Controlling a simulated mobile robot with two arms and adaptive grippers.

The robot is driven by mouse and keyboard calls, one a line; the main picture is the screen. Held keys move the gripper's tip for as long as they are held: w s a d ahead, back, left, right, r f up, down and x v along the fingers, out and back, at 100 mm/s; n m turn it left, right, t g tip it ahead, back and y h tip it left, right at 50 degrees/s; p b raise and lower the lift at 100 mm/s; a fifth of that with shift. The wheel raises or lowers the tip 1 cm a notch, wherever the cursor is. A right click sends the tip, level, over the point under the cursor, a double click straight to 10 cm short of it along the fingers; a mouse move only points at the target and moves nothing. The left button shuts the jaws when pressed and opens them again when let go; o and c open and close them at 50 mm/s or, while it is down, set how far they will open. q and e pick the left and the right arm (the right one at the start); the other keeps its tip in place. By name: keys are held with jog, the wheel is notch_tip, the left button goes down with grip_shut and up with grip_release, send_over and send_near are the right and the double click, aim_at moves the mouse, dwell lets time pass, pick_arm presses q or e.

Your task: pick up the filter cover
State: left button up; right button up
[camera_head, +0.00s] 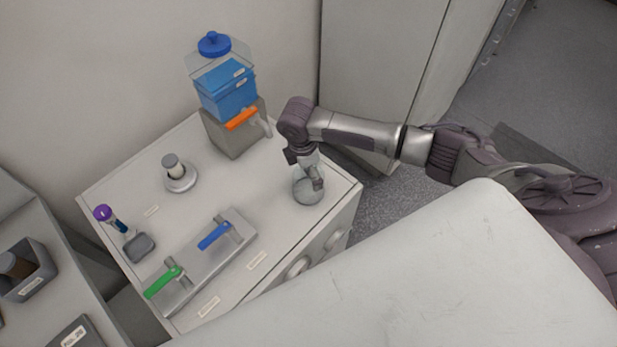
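My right gripper (312,181) reaches in from the right and points down over the near right corner of the white cabinet top (190,225). Directly below it is a round, pale grey, dome-like piece (307,195), which may be the filter cover. The gripper overlaps its upper part, and its fingers are too small and hidden to tell whether they grip it. Another candidate is the grey capped cylinder (172,166) standing upright on a round pale base (182,181) at the left. My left gripper is not in view.
A grey box with a blue container (228,95) and orange lever (242,119) stands at the back. A metal plate (200,278) carries green (163,283) and blue (214,236) handles. A purple-topped tube (104,214) stands left. The cabinet's middle is clear.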

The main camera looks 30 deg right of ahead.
jog(key=shift+c, duration=0.3)
jog(key=c, duration=1)
jog(key=shift+r, duration=0.1)
